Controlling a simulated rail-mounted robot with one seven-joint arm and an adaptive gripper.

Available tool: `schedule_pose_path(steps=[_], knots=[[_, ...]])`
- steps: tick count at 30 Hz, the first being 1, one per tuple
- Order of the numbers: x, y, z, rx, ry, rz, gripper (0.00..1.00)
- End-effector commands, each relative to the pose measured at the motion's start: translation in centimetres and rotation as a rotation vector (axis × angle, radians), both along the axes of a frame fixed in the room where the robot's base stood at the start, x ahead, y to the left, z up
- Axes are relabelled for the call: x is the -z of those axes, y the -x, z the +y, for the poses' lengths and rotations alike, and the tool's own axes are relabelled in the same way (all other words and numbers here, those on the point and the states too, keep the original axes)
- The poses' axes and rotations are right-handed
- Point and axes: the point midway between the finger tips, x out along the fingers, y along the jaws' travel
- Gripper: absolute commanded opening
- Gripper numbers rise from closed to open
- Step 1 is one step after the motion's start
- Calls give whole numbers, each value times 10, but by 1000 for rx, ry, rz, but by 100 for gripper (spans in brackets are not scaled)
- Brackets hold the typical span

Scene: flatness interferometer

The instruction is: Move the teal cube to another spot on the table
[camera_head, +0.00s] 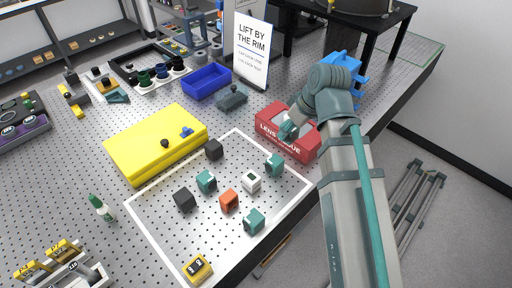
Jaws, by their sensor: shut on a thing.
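My gripper (288,130) is at the end of my arm, over the red lens tissue box (303,146) at the right. It is small in this view and partly hidden by my wrist. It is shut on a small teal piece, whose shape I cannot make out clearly. Three teal cubes with pale faces stand in the white-outlined area: one at its right side (275,165), below and apart from my gripper, one at the left (206,182), and one near the front (254,220).
Dark cubes (184,200), an orange cube (229,200) and a white cube (251,182) share the outlined area. A yellow case (155,145) stands at the left, a blue bin (206,82) and a sign (252,52) behind. Bare table lies between the cubes.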

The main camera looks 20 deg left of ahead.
Motion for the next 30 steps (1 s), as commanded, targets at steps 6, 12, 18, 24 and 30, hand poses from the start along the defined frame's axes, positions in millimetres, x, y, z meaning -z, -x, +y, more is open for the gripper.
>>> schedule_pose_path(steps=[6,12,18,24,30], knots=[[19,-8,50,-5,2,3,0],[45,-13,82,-2,1,4,0],[71,-16,103,-2,1,2,0],[83,-18,112,0,0,1,0],[91,-19,118,0,0,1,0]])
